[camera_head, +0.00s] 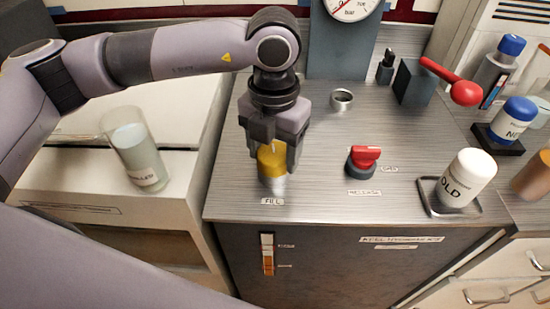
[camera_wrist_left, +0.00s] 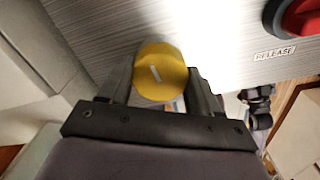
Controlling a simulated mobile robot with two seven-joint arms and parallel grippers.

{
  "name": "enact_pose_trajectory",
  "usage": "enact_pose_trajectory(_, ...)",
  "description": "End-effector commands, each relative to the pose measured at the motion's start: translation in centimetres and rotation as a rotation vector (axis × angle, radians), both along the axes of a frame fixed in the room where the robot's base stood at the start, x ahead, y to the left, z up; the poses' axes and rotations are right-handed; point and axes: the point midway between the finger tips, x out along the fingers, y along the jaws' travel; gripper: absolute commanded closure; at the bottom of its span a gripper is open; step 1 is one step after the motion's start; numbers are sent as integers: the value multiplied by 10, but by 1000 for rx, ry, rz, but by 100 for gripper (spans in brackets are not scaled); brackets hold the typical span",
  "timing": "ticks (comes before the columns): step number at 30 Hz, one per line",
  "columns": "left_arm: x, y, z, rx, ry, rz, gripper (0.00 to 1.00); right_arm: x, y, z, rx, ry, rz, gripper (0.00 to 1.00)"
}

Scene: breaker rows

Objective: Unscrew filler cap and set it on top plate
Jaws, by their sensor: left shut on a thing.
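The yellow filler cap (camera_head: 271,160) is at the front left of the top plate (camera_head: 320,195), above the FILL label. A pale neck or stem shows just below it. My left gripper (camera_head: 272,158) comes down from above and is shut on the cap. In the left wrist view the round yellow cap (camera_wrist_left: 160,72) sits between the two fingers, with a light mark across its face. I cannot tell whether the cap is still seated on its neck. My right gripper is not in view.
A red release knob (camera_head: 364,159) stands right of the cap. Behind are a metal ring (camera_head: 341,99), a red-handled lever (camera_head: 450,80) and a pressure gauge (camera_head: 352,5). A white OLD canister (camera_head: 467,177) stands in a tray at right. The plate between cap and knob is clear.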

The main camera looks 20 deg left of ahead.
Motion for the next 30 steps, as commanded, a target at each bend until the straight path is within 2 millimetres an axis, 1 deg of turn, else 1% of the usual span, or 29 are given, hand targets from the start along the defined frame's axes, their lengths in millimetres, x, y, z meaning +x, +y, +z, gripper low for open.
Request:
enact_pose_trajectory(1,0,0,-2,-1,-1,56,64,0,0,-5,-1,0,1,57)
enact_pose_trajectory(9,0,0,-2,-1,-1,367,64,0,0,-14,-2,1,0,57)
enact_pose_trajectory(30,0,0,-1,-1,0,1166,64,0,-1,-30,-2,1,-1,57)
